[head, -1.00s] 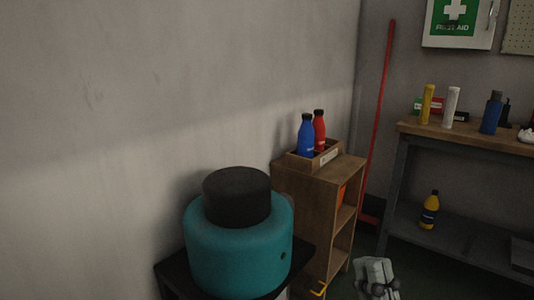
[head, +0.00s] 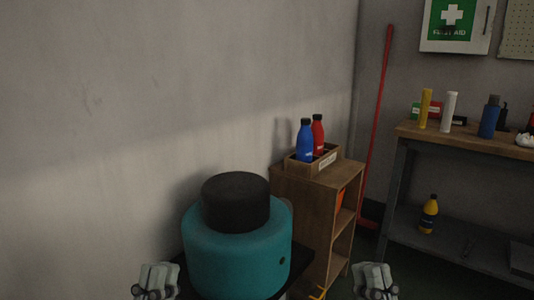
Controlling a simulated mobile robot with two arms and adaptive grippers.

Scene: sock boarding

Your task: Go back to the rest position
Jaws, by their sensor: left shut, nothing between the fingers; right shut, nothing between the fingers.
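My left gripper (head: 156,280) shows at the bottom edge of the head view, left of the teal machine. It is shut and empty. My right gripper (head: 375,279) is at the bottom edge, right of the machine and in front of the wooden shelf. It is shut and empty. The teal machine (head: 236,255), a round body with a black cylindrical top (head: 236,203), stands between the two grippers. Both arms are cut off by the lower edge.
A wooden shelf (head: 318,190) with a box (head: 325,161) holding a blue bottle (head: 305,141) and a red bottle (head: 318,134) stands behind the machine. A workbench (head: 465,142) is at the right. A red-handled pole (head: 378,120) leans at the corner. A pale wall fills the left.

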